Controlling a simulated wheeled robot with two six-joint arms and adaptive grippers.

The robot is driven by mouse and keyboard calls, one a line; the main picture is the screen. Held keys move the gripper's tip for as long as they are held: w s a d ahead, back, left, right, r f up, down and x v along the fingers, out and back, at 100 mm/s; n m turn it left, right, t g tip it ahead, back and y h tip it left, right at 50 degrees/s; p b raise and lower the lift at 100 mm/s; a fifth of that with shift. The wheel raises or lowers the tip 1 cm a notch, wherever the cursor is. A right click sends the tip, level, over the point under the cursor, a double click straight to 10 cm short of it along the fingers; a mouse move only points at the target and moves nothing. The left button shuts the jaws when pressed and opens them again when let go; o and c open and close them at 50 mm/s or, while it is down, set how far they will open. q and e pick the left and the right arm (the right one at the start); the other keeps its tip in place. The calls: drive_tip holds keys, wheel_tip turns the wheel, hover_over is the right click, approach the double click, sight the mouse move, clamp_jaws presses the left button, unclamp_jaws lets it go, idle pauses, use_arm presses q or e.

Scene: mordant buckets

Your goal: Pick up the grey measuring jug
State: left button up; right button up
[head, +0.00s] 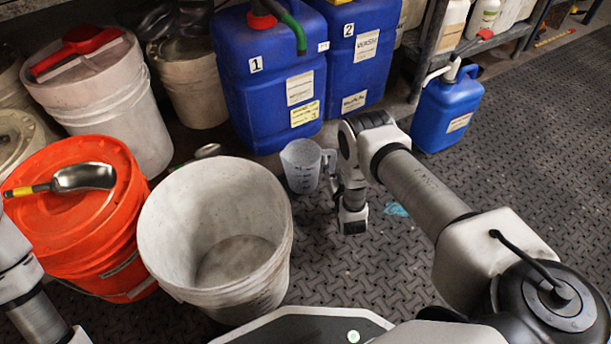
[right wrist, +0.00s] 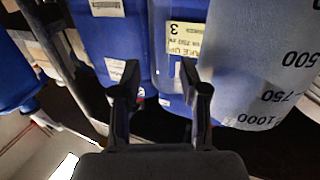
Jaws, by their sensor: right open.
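The grey measuring jug (head: 301,166) is translucent and stands upright on the floor in the head view, in front of the blue canisters, with its handle on its right side. In the right wrist view the jug (right wrist: 262,55) fills the right side, tilted by the camera's angle, with marks 500, 750 and 1000. My right gripper (right wrist: 160,82) is open and empty; the jug is beside and beyond its right finger, not clearly between the fingers. In the head view that gripper is just right of the jug's handle, partly hidden by my wrist. My left gripper is out of view.
An empty white bucket (head: 160,225) stands left of the jug. An orange lidded bucket (head: 75,225) carries a metal scoop (head: 85,177). Big blue canisters (head: 240,95) stand behind, and a smaller blue one (head: 430,110) at right. The patterned floor (head: 540,150) at right is clear.

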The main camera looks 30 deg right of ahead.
drive_tip(key=shift+b+x, duration=0.35)
drive_tip(key=shift+x, duration=0.8)
clamp_jaws()
drive_tip(key=shift+r+p, duration=0.1)
drive_tip(key=shift+p, duration=0.2)
